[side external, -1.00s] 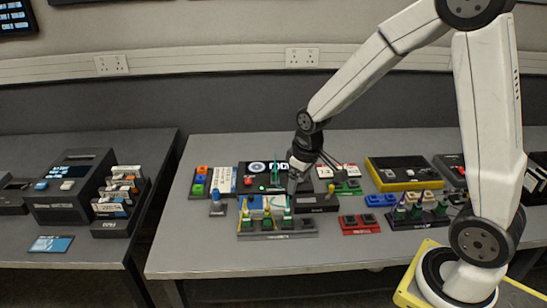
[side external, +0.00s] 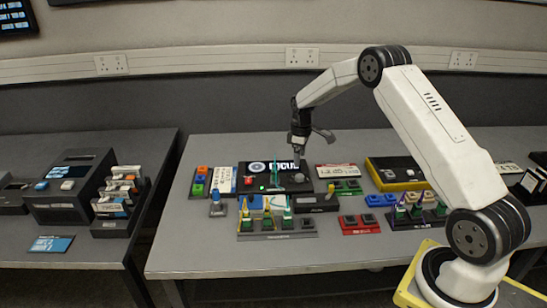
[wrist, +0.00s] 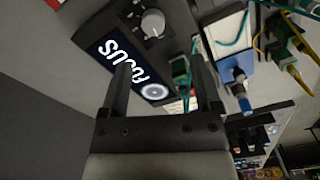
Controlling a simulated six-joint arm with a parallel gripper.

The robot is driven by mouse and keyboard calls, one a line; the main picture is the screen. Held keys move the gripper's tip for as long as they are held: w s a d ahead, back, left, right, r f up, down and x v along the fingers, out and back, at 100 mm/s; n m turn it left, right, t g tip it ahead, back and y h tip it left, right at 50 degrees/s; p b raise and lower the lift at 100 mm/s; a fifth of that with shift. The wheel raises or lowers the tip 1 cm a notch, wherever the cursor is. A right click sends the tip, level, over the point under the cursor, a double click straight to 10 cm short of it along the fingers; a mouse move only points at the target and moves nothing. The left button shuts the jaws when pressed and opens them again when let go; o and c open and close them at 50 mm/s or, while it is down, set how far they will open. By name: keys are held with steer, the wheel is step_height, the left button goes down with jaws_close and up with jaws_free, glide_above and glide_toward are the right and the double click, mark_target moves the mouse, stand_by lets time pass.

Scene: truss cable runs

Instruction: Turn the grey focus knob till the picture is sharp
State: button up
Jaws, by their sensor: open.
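The grey focus knob (wrist: 153,22) is a round dial with a pointer mark on a dark panel beside the screen, at the top of the wrist view. The screen (wrist: 128,68) shows white "FOCUS" lettering and a ring; the letters look crisp where visible. In the side view the screen (side external: 268,167) stands upright at the back of the dark unit. My gripper (wrist: 160,72) is open and empty, its fingers apart in front of the screen's lower part, with the knob beyond the fingertips. In the side view my gripper (side external: 299,153) hangs above the unit, clear of it.
A red button (side external: 248,180) sits on the unit's left. A connector rack (side external: 278,228) with yellow and green plugs stands in front. A yellow-edged case (side external: 395,173) is at the right, red blocks (side external: 360,224) at front right. The table's front strip is clear.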

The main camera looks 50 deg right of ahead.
mark_target(300, 176)
steer(key=shift+w+d+f, duration=0.1)
steer(key=shift+d+f, duration=0.15)
steer(key=shift+d, duration=0.25)
steer(key=shift+f, duration=0.15)
steer(key=shift+f, duration=3.75)
jaws_close()
